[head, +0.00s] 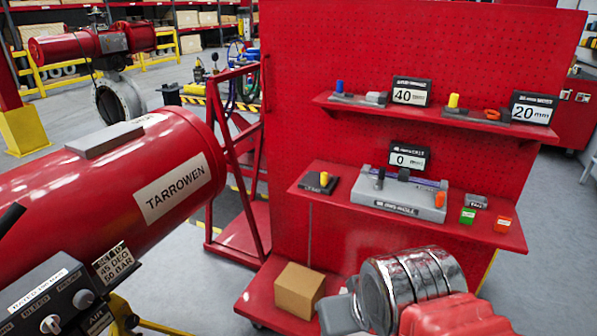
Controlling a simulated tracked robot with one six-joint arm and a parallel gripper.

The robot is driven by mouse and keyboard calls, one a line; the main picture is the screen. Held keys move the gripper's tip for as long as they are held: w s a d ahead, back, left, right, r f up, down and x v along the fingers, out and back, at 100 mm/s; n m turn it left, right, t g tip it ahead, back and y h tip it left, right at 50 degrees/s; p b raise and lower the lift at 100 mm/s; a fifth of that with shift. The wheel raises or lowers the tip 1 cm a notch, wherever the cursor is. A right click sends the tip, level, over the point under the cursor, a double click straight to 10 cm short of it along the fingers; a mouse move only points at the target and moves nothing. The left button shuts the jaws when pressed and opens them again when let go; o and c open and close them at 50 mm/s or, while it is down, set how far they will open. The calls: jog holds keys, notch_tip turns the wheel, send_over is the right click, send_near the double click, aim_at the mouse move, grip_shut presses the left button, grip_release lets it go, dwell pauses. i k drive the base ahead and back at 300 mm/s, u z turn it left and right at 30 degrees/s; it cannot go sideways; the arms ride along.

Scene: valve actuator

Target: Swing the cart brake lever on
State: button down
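The red cart (385,60) with a pegboard back, two shelves and a low base deck (255,295) stands in the middle and right of the head view. I cannot make out its brake lever; the lower right of the cart is hidden behind my arm. A dark caster shows at the deck's front left corner. My gripper (340,314) seems to be the grey part at the lower middle, left of my silver wrist, in front of the deck. Its fingers cannot be made out, and nothing is visibly held.
A cardboard box (299,290) sits on the deck. The shelves carry measuring blocks, display signs and a grey gauge (400,193). A large red actuator (120,180) and a control box (60,295) fill the left. Grey floor shows between actuator and cart.

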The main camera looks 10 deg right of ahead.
aim_at(326, 177)
jog(key=u, duration=0.3)
jog(key=i, duration=0.85)
jog(key=u, duration=0.25)
